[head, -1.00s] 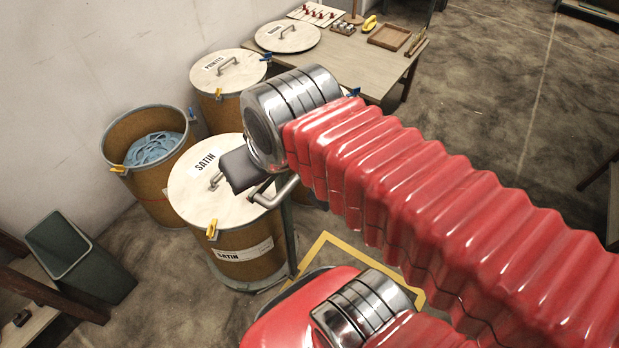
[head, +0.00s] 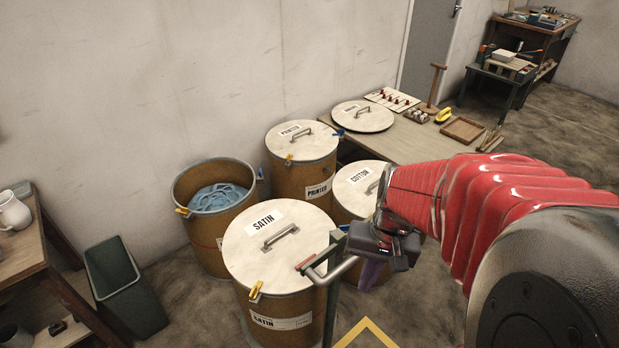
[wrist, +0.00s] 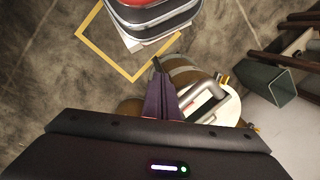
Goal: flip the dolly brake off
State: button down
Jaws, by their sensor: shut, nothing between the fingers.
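My gripper (head: 372,274) points down with its purple fingers shut and empty, just right of a green post (head: 329,305) with a bent silver handle (head: 343,270). In the wrist view my gripper (wrist: 158,78) is above the floor, and the silver handle (wrist: 212,112) shows to its right. The post stands beside the satin drum (head: 283,318), apparently part of the dolly. I cannot make out the brake; the dolly's base is hidden or out of frame in the head view. Whether the fingers touch the handle, I cannot tell.
Printed (head: 302,172) and cotton (head: 350,205) drums stand behind, with an open drum of blue tape (head: 190,228) at left. A green bin (head: 122,285) stands farther left. A low table (head: 405,145) is behind. A yellow floor marking (head: 372,330) lies in front.

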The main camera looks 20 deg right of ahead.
notch_tip(320, 180, down, 18)
jog(key=s+d+m+t+y, duration=0.15)
jog(key=m+t+y, duration=0.35)
jog(key=m+y, duration=0.8)
jog(key=w+d+f+m+t+h, duration=0.5)
jog(key=w+d+m+t+h, duration=0.3)
jog(key=m, duration=0.8)
jog(key=d+t, duration=0.2)
jog(key=d, duration=0.1)
jog(key=shift+d+m, duration=0.15)
jog(key=shift+m, duration=0.25)
jog(key=shift+w, duration=0.1)
jog(key=shift+x, duration=4.95)
jog(key=shift+d+r, duration=0.3)
jog(key=shift+r, duration=0.3)
jog(key=shift+d+r, duration=0.25)
jog(key=shift+r, duration=0.35)
jog(key=shift+d+r, duration=0.3)
jog(key=shift+r, duration=0.3)
